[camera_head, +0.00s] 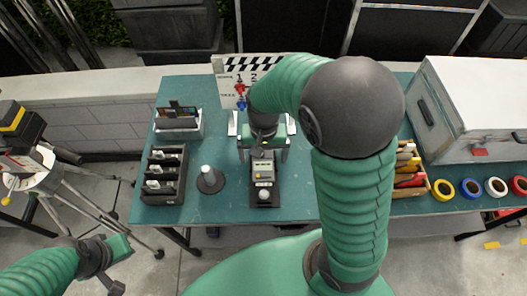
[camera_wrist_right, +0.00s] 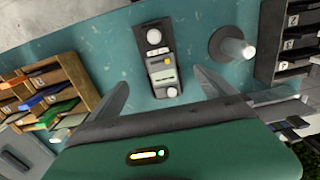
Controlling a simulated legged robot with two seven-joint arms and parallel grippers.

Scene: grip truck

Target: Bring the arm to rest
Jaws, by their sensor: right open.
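My right arm, green with a dark grey joint, reaches up across the middle of the head view. My right gripper (camera_head: 263,153) is over the teal table (camera_head: 225,205), behind a dark handheld device (camera_head: 264,182) with round knobs. In the right wrist view, the two grey fingers of this gripper (camera_wrist_right: 160,84) are spread wide with nothing between them. The device (camera_wrist_right: 158,60) lies ahead of them on the table. My left gripper (camera_head: 115,262) is at the lower left, off the table, only partly visible; its finger gap is unclear.
A dark cone-based stand (camera_head: 209,180) and black card trays (camera_head: 164,175) are on the table's left. A clapperboard (camera_head: 236,80) stands at the back. Coloured tape rolls (camera_head: 470,188) and a white case (camera_head: 470,105) are right. A tripod (camera_head: 65,185) stands left of the table.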

